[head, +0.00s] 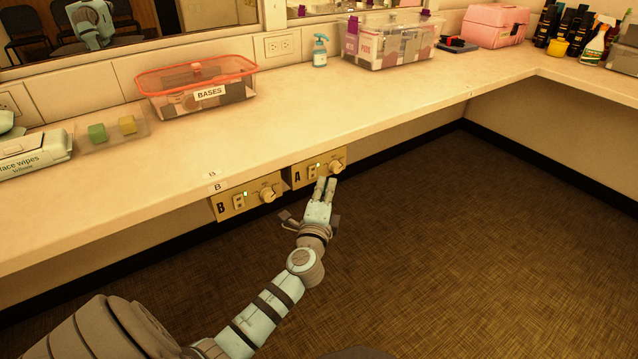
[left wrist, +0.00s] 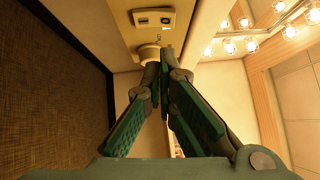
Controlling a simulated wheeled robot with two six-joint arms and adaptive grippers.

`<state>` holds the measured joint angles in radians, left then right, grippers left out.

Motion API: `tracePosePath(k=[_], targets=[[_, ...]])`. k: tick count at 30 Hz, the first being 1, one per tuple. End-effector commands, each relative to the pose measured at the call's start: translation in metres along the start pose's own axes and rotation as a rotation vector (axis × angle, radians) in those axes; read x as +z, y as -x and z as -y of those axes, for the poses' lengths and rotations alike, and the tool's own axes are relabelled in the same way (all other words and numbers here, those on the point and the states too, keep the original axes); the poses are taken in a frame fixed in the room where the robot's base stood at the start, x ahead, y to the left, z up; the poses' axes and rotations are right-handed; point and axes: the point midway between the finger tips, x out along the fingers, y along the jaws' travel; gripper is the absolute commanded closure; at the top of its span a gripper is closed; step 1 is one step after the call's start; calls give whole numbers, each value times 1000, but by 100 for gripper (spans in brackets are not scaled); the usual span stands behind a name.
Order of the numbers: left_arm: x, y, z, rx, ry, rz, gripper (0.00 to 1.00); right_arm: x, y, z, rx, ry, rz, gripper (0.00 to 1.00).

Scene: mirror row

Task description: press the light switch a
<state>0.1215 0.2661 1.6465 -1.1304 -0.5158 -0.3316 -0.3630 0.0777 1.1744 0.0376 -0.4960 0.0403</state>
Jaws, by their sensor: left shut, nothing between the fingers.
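Panel A (head: 299,178) is a beige box on the counter's front edge, with a letter A, a small switch (head: 312,173) and a round knob (head: 337,167). My left gripper (head: 326,180) is shut and empty, its fingertips just below and in front of panel A, near the knob. In the left wrist view the closed fingertips (left wrist: 163,52) point toward the panel (left wrist: 178,19), close to the knob (left wrist: 149,50); the switch (left wrist: 153,18) lies beyond them. I cannot tell whether they touch anything. My right gripper is not in view.
Panel B (head: 222,208), with its own switch and knob, sits just left of panel A. The counter (head: 270,120) above holds a bases bin (head: 170,78), a pump bottle (head: 320,52) and a clear box (head: 385,45). The floor (head: 470,240) is clear.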

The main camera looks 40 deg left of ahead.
Motion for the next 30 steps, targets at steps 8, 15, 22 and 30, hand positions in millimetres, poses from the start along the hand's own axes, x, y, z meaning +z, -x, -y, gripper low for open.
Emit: tracePosePath(k=[8,15,22,30], targets=[[18,-17,0,0,0,0,100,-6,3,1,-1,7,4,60],[18,-17,0,0,1,0,100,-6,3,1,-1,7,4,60],[23,-22,3,3,5,0,100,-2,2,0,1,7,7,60],[17,-18,5,4,6,-1,100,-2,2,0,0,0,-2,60]])
